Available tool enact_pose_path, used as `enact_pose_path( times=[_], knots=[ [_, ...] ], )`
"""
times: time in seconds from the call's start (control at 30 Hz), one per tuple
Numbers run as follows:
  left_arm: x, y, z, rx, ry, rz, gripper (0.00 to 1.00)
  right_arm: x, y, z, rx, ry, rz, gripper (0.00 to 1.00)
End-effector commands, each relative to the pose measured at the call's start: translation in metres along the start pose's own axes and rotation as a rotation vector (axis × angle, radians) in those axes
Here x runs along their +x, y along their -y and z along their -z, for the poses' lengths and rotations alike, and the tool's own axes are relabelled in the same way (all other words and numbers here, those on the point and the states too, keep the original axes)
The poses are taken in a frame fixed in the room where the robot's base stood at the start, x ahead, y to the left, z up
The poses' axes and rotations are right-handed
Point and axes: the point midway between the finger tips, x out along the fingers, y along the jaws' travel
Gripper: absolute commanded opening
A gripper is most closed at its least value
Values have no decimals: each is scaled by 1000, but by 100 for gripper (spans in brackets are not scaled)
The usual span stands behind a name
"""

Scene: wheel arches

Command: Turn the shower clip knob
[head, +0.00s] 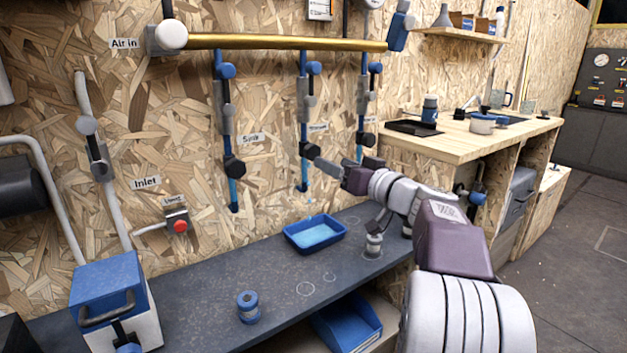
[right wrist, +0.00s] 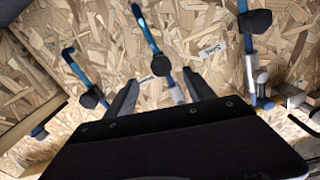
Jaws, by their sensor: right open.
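Three blue pipes hang from a brass manifold on the wooden wall. The middle pipe (head: 304,130) has a black round knob (head: 308,150) beside a small label (head: 317,127), too small to read. My right gripper (head: 336,166) is open, its fingers pointing at the wall just right of this knob. In the right wrist view, which is upside down, the knob (right wrist: 160,65) lies beyond and between the two fingertips (right wrist: 162,90), with nothing held. I cannot tell whether a finger touches it. My left gripper is not in view.
A blue tray (head: 315,234) stands on the dark shelf below the middle pipe, with pale-blue specks above it. The neighbouring pipe (head: 229,130), labelled Sink, and the right pipe (head: 363,120) carry similar knobs. A wooden counter (head: 460,138) stands at right.

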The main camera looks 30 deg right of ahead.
Motion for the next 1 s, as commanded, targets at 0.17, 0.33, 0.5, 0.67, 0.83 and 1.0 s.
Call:
enact_pose_path(
  times=[0.17,0.33,0.5,0.67,0.83,1.0],
  knots=[
    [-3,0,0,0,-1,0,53,10,1,2,1,2,3,63],
    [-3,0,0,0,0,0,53,45,2,1,1,4,5,63],
    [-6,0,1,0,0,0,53,76,2,2,1,4,4,63],
    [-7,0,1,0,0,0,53,90,2,2,1,2,2,63],
    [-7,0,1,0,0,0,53,92,1,1,2,2,0,63],
    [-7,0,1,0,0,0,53,91,1,1,1,2,1,38]
  ],
)
